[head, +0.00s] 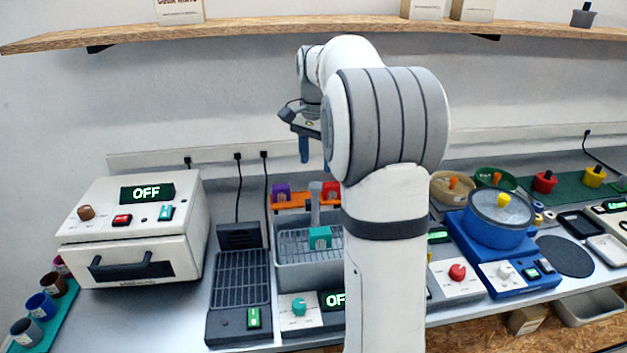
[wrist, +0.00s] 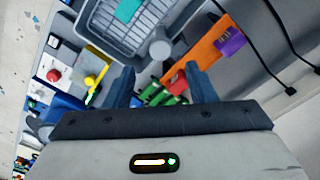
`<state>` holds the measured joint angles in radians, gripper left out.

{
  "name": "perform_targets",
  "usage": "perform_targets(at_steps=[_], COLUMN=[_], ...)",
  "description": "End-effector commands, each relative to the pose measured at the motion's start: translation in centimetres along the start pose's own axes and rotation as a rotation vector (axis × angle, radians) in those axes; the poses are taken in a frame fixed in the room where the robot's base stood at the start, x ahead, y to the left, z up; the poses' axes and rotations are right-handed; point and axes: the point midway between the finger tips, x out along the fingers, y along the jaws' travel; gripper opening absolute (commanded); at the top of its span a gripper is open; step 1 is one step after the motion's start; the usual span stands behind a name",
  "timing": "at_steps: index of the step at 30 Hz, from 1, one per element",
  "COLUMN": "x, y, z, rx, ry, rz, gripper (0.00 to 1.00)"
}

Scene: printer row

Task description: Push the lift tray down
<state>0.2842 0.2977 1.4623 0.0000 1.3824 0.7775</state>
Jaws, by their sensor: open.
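The lift tray (head: 296,245) looks like a wire basket in a grey tub, with a teal block (head: 320,237) at its front and a grey post (head: 315,205) behind it. The basket appears raised near the tub's rim; its exact height is hard to tell. In the wrist view the basket (wrist: 108,25) is at the top, with the post (wrist: 160,46) below it. My gripper (head: 315,152) is open and empty, above and behind the tray, fingers pointing down. In the wrist view my gripper (wrist: 162,85) shows two blue fingers spread apart. My arm hides the tray's right side.
An orange rack (head: 292,205) with purple and red blocks stands behind the tub. A white oven-like box (head: 135,230) marked OFF and a dark grilled unit (head: 240,290) are to the left. A blue pot machine (head: 497,230) is right. A wooden shelf (head: 250,30) runs above.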

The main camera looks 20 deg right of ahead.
Motion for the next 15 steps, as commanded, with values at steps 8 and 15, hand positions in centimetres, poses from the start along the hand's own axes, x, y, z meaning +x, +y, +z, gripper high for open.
perform_targets(at_steps=[8, 15], x=[4.6, 6.4], y=[0.1, 0.0], z=[0.1, 0.1], rx=[-0.002, -0.002], ry=[-0.003, 0.0], rz=[0.003, 0.0], gripper=[0.51, 0.51])
